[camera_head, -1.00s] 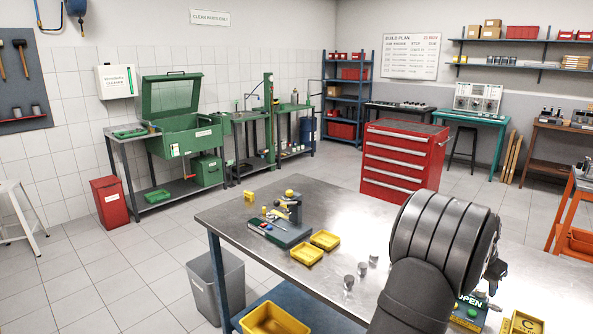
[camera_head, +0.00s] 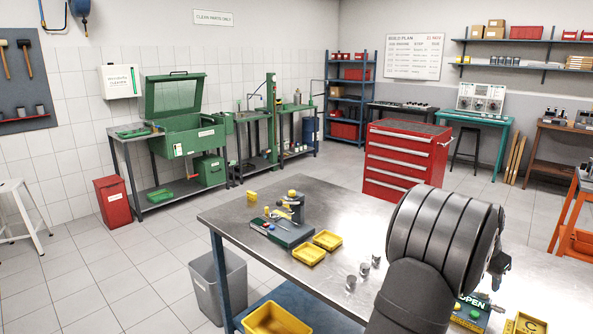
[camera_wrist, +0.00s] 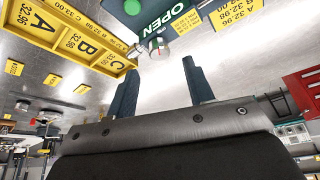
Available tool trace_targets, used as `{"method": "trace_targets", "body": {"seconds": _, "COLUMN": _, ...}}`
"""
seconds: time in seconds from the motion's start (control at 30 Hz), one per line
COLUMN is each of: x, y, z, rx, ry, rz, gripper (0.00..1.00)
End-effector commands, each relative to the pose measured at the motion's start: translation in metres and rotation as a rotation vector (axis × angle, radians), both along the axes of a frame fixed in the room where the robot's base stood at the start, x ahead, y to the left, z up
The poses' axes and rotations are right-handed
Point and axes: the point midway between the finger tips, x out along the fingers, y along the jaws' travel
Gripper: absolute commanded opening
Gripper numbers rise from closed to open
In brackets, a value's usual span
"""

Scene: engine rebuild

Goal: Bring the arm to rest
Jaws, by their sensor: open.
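My gripper shows in the wrist view (camera_wrist: 162,88) with its two dark fingers spread apart and nothing between them. In the head view my dark arm covers the right part of the steel workbench (camera_head: 255,205), and the fingertips cannot be made out there. A green box marked OPEN (camera_head: 470,308) sits on the bench beside my arm; it also shows in the wrist view (camera_wrist: 165,18), beyond the fingers. A yellow tray labelled with letters and sizes (camera_wrist: 75,40) is at the upper left of the wrist view.
Small metal cylinders (camera_head: 363,270) stand on the bench left of my arm. A red tool cabinet (camera_head: 400,160) stands behind the bench.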

Motion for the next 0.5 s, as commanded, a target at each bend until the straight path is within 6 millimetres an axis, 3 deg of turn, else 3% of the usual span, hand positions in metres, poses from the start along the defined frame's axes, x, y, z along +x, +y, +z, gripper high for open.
{"method": "trace_targets", "body": {"seconds": 0.5, "x": -0.015, "y": 0.037, "z": 0.098, "rx": -0.002, "ry": -0.002, "rz": 0.0, "gripper": 0.48}}
